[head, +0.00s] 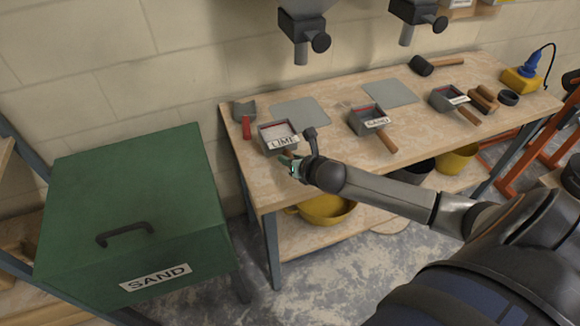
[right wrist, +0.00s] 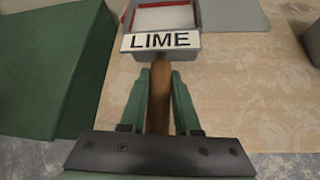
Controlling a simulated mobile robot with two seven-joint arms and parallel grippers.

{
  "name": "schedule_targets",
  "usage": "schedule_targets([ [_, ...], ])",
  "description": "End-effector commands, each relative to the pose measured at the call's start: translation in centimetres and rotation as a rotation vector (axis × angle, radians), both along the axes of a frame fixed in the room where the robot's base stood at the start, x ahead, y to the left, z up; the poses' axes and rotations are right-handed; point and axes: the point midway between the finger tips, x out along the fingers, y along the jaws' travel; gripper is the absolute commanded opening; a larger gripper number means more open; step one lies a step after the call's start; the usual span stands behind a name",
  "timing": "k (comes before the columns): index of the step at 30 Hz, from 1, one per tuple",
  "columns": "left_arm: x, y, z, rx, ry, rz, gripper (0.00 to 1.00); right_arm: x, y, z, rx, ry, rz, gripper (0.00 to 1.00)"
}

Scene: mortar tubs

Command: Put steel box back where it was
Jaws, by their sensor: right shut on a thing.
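The steel box labelled LIME (head: 277,141) is at the left end of the workbench, with white powder and a red line inside its rim. It also shows at the top of the right wrist view (right wrist: 163,41). My right gripper (head: 292,163) is at the bench's front edge, with its fingers on both sides of the box's wooden handle (right wrist: 160,85), shut on it. Whether the box touches the bench top is hard to tell. A second steel box labelled SAND (head: 367,118) and a third labelled box (head: 447,98) stand further right. My left gripper is not in view.
Grey plates (head: 300,112) and (head: 390,93) lie behind the boxes under wall dispensers (head: 303,30). A red-handled scraper (head: 246,125) is left of the LIME box. A green SAND bin (head: 130,200) stands left of the bench. Yellow tubs (head: 327,209) sit below.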

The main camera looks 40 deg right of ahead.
Motion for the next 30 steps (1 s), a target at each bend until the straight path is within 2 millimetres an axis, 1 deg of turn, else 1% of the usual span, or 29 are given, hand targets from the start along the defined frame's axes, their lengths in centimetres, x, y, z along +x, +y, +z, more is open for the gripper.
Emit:
schedule_targets([
  [3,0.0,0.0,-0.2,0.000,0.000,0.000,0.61,0.1,0.0,-1.9,0.004,0.001,-0.001,0.00],
  [6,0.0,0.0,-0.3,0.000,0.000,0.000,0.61,0.2,0.0,-2.8,0.002,-0.002,-0.001,0.00],
  [18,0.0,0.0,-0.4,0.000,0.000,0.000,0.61,0.2,0.0,-3.3,-0.001,-0.003,0.001,0.00],
  [19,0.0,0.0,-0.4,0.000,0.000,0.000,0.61,0.1,0.0,-3.5,0.000,0.001,-0.001,0.32],
  [24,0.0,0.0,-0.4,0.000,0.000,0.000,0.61,0.0,0.0,-3.5,0.000,0.001,0.000,0.51],
  [27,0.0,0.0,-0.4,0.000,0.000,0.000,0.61,0.0,0.0,-3.5,0.000,0.001,0.000,0.61],
  [30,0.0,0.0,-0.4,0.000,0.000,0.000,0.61,0.0,0.0,-3.5,0.000,0.001,0.000,0.61],
])
